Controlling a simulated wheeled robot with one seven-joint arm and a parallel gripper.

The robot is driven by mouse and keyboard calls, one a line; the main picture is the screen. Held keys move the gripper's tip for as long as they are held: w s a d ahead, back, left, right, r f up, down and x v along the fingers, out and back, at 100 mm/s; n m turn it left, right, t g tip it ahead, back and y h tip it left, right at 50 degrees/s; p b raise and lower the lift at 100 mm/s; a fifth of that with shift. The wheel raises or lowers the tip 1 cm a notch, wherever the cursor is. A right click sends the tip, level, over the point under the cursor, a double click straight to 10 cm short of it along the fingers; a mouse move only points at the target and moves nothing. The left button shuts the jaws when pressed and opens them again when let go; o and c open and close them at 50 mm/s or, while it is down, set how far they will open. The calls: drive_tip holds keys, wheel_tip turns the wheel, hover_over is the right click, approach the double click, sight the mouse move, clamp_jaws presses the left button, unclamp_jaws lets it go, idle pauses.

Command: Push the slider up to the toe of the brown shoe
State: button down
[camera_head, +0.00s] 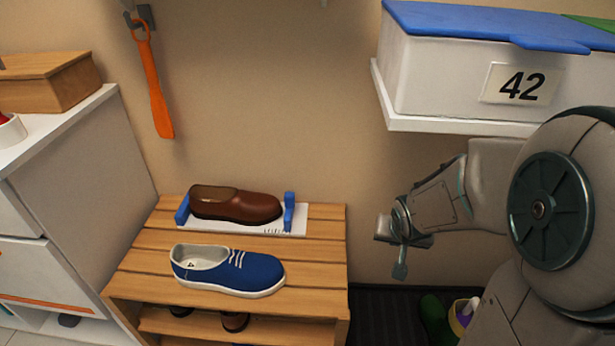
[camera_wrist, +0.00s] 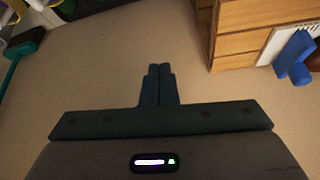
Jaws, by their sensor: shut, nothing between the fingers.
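The brown shoe (camera_head: 237,204) lies on a white measuring board (camera_head: 297,226) on the wooden bench, its toe to the right. A blue stop (camera_head: 183,210) stands at its heel. The blue slider (camera_head: 289,211) stands upright just past the toe; I cannot tell whether they touch. My gripper (camera_head: 400,271) is shut and empty, to the right of the bench and apart from the slider. In the wrist view, its closed fingers (camera_wrist: 160,75) point at bare wall, with the slider (camera_wrist: 297,58) and board (camera_wrist: 270,46) at the right edge.
A blue shoe (camera_head: 228,270) sits in front of the board on the slatted bench (camera_head: 325,262). A white box marked 42 (camera_head: 440,70) stands on a shelf above my arm. An orange shoehorn (camera_head: 155,90) hangs on the wall. Free space lies between my gripper and the bench.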

drive_tip(key=w+a+f+t+y, duration=0.1)
drive_tip(key=w+f+t+y, duration=0.1)
drive_tip(key=w+f, duration=0.3)
drive_tip(key=m+t+y+b, duration=0.3)
drive_tip(key=m+t+y, duration=0.3)
drive_tip(key=y, duration=0.5)
approach(294, 201)
drive_tip(key=shift+m+g, duration=0.3)
drive_tip(key=shift+m, duration=0.2)
drive_tip(key=w, duration=0.6)
drive_tip(key=shift+w+d+f, duration=0.15)
drive_tip(key=shift+d+f, duration=0.05)
drive_tip(key=shift+d, duration=0.1)
drive_tip(key=a, duration=0.2)
drive_tip(key=a+b, duration=0.1)
drive_tip(key=shift+w+a, duration=0.2)
drive_tip(key=shift+w, duration=0.05)
drive_tip(key=shift+a+r, duration=0.15)
drive_tip(key=shift+a, duration=0.3)
drive_tip(key=shift+a, duration=0.85)
